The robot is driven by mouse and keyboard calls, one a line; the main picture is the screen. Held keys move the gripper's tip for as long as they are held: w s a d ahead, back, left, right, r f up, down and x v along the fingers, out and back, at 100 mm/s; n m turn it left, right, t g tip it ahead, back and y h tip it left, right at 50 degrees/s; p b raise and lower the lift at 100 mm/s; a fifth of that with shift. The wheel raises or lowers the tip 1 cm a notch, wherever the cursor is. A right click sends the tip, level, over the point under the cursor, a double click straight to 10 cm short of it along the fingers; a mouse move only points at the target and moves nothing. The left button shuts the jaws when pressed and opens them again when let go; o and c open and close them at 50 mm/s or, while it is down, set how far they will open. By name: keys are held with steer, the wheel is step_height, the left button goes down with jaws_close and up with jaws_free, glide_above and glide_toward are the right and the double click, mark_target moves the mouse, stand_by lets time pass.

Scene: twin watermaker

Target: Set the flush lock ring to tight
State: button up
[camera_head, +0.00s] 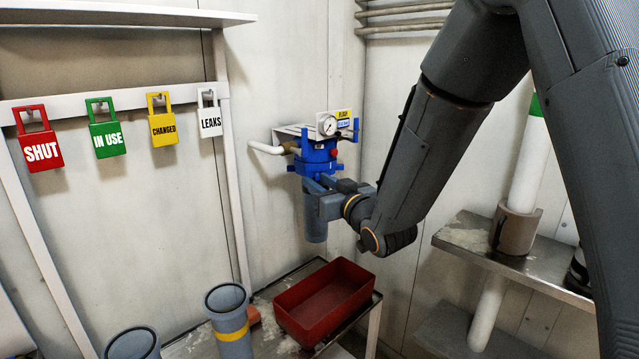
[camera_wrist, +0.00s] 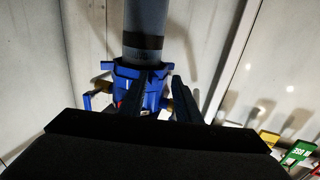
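The blue flush lock ring (camera_head: 318,168) sits at the top of a grey cylindrical housing (camera_head: 316,225) on the back wall, under a gauge and a yellow-topped label. In the wrist view, which looks inverted, the blue ring (camera_wrist: 126,76) lies below the grey housing (camera_wrist: 146,28), with short lugs at its sides. My gripper (camera_head: 312,186) is at the front of the ring's lower part. In the wrist view the dark fingers of my gripper (camera_wrist: 167,92) stand apart with a gap between them. Whether they touch the ring cannot be told.
A red bin (camera_head: 325,302) stands on a bench below the housing. Grey cylinders (camera_head: 229,322) stand left of it. Coloured lock tags (camera_head: 107,128) hang on a rack at left. A white pipe (camera_head: 265,148) joins the housing. A metal shelf (camera_head: 470,236) is at right.

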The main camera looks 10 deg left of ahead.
steer(key=b+v, duration=0.1)
steer(key=v, duration=0.6)
steer(key=shift+s+d, duration=0.25)
steer(key=s+d+f+m+g+h, duration=0.2)
steer(key=s+d+f+g+h, duration=0.15)
steer(key=d+f, duration=0.35)
steer(key=s+d+f+m+g+h, duration=0.2)
steer(key=d+f+h, duration=0.3)
steer(key=d, duration=0.5)
steer(key=s+d+f+m+g, duration=0.1)
steer(key=s+d+g, duration=0.1)
steer(key=s, duration=0.4)
steer(key=s+d+f+m+g+h, duration=0.1)
steer(key=s+d+g, duration=0.2)
steer(key=s, duration=0.4)
steer(key=s+d+f+m+g+h+p, duration=0.1)
steer(key=s+d+f+g, duration=0.1)
steer(key=s+g, duration=0.2)
steer(key=s, duration=0.3)
steer(key=shift+s+d, duration=0.2)
steer(key=shift+d, duration=0.05)
